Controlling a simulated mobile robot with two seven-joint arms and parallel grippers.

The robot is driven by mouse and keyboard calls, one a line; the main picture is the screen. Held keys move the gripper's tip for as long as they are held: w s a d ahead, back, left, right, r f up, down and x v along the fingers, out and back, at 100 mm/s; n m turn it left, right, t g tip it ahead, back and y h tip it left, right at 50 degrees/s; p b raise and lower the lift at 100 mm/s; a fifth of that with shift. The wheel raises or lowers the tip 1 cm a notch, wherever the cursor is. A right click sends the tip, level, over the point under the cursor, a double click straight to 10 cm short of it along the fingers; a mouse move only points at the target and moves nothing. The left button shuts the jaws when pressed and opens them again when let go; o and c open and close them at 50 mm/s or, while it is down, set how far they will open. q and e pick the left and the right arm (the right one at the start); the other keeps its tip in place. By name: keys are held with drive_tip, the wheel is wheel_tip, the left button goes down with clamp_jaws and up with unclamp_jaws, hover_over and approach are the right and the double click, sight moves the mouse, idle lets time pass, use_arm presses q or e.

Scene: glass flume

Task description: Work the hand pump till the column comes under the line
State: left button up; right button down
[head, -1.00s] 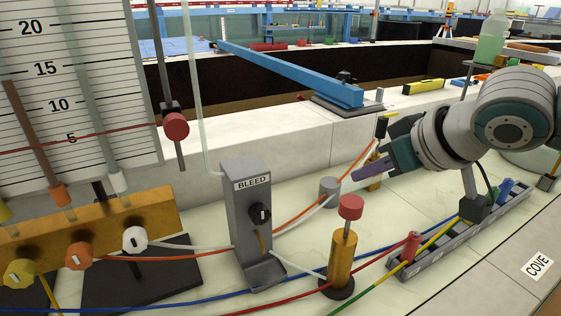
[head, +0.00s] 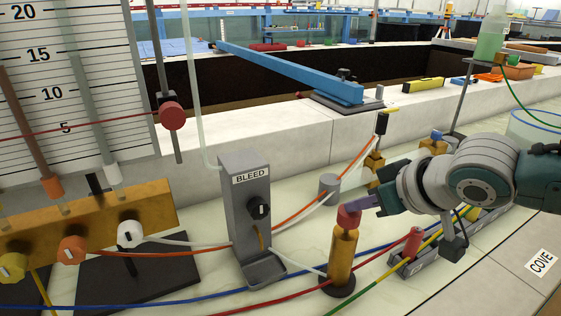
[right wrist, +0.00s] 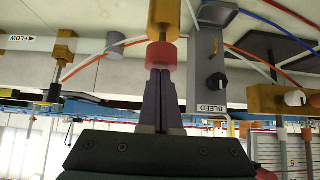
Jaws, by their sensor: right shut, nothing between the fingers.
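The hand pump (head: 342,257) is an upright brass cylinder with a red knob (head: 347,218) on top; it also shows upside down in the right wrist view, with its knob (right wrist: 162,55) at the fingertips. My right gripper (head: 359,203) is shut and empty, its tips at the top of the knob and seemingly touching it. The same shut fingers (right wrist: 160,72) show in the wrist view. A lined gauge board (head: 62,125) at left carries tubes. A reddish-brown column (head: 25,125) stands well above the red line (head: 100,132). My left gripper is out of view.
The grey BLEED block (head: 246,205) with a black knob stands left of the pump. A brass manifold (head: 95,225) with coloured knobs is at front left. Coloured hoses cross the pale bench around the pump. A grey rack (head: 405,268) lies to its right.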

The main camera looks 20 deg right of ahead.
sight(357, 216)
drive_tip(key=shift+s+f, duration=0.15)
drive_tip(key=shift+f, duration=0.6)
wheel_tip(357, 216, up, 6)
drive_tip(key=p, duration=0.6)
drive_tip(key=shift+f, duration=0.15)
drive_tip(key=v, duration=0.9)
drive_tip(key=shift+s+f+p, duration=0.2)
drive_tip(key=shift+f+p, duration=0.1)
drive_tip(key=shift+p, duration=0.1)
idle(1.4)
wheel_tip(357, 216, up, 5)
drive_tip(key=b, duration=0.5)
drive_tip(key=shift+b, duration=0.4)
